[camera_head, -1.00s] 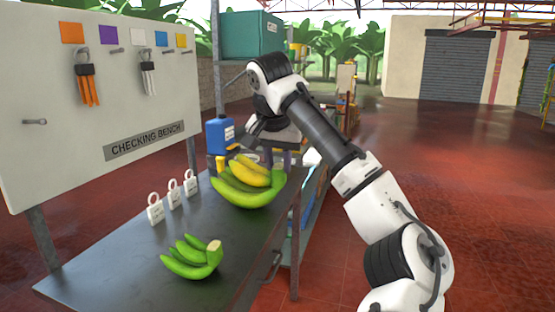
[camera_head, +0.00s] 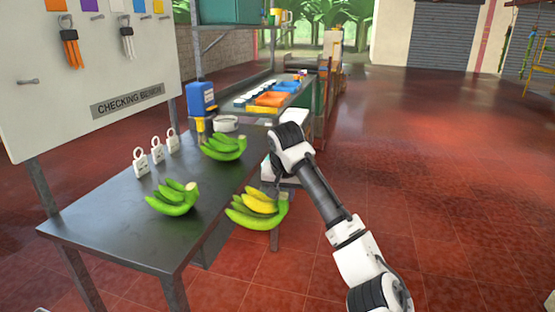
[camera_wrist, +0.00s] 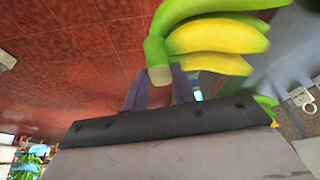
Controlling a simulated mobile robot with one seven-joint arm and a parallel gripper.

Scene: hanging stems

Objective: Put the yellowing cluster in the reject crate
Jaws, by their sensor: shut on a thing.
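The yellowing cluster (camera_head: 252,212), green with yellow fingers on its upper side, hangs in the air off the right edge of the checking bench in the head view. In the wrist view its green and yellow fingers (camera_wrist: 218,38) fill the top. My gripper (camera_wrist: 159,85) is shut on the cut stem end of this cluster, one finger on each side. In the head view my arm comes from the lower right, and my fingertips are hard to make out there. I cannot pick out a reject crate in either view.
The dark checking bench (camera_head: 120,228) carries two green clusters, one near (camera_head: 172,202) and one farther back (camera_head: 223,147). A farther bench holds orange trays (camera_head: 270,99). Red floor (camera_head: 430,160) at right is clear.

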